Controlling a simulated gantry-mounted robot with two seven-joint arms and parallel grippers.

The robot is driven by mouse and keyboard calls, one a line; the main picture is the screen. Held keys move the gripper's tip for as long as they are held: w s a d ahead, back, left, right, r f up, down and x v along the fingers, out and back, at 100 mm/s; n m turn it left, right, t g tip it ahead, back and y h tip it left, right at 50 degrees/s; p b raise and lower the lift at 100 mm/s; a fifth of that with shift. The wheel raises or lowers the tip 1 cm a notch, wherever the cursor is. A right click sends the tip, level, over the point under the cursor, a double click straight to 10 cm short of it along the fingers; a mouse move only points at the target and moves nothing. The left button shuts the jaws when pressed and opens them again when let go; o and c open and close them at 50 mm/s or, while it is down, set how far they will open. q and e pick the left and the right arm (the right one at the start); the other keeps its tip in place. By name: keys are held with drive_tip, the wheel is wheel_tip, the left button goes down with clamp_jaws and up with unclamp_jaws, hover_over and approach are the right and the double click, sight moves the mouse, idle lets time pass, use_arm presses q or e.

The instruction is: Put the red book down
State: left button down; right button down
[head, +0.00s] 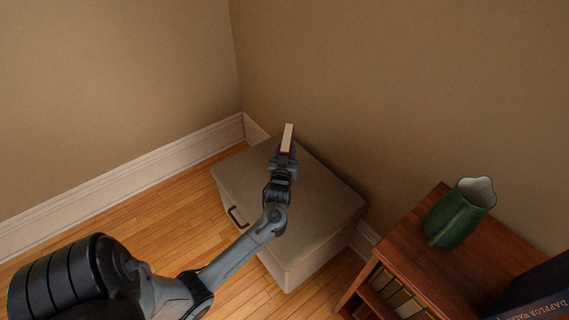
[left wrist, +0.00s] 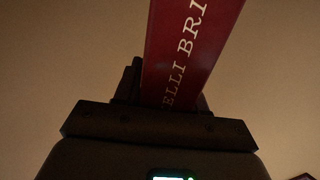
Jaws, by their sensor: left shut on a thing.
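The red book (left wrist: 188,50) stands out from the jaws in the left wrist view, its red side with pale lettering towards the camera. In the head view the book (head: 287,137) shows mostly as a narrow cream strip of page edges. My left gripper (head: 284,158) is shut on the book, over the grey-topped box (head: 322,205) in the corner. I cannot tell whether the book touches the box top. The gripper hides the book's lower part. My right gripper is not in view.
A wooden bookcase (head: 408,250) stands at the right, with a green vase (head: 459,212) and a dark blue book (head: 539,294) on top. Walls meet behind the box. The box top is otherwise bare, and the floor (head: 150,232) at left is clear.

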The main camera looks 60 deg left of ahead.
use_arm(q)
drive_tip(key=f+b, duration=0.1)
drive_tip(key=f, duration=0.1)
drive_tip(key=f+b, duration=0.1)
drive_tip(key=f, duration=0.1)
drive_tip(key=shift+s+a+b, duration=0.15)
drive_tip(key=shift+a+b, duration=0.15)
drive_tip(key=shift+b, duration=0.05)
drive_tip(key=shift+f, duration=0.15)
drive_tip(key=c, duration=1.1)
unclamp_jaws()
drive_tip(key=shift+f, duration=0.2)
drive_tip(key=o, duration=0.5)
drive_tip(key=shift+c, duration=0.2)
drive_tip(key=shift+r, duration=0.2)
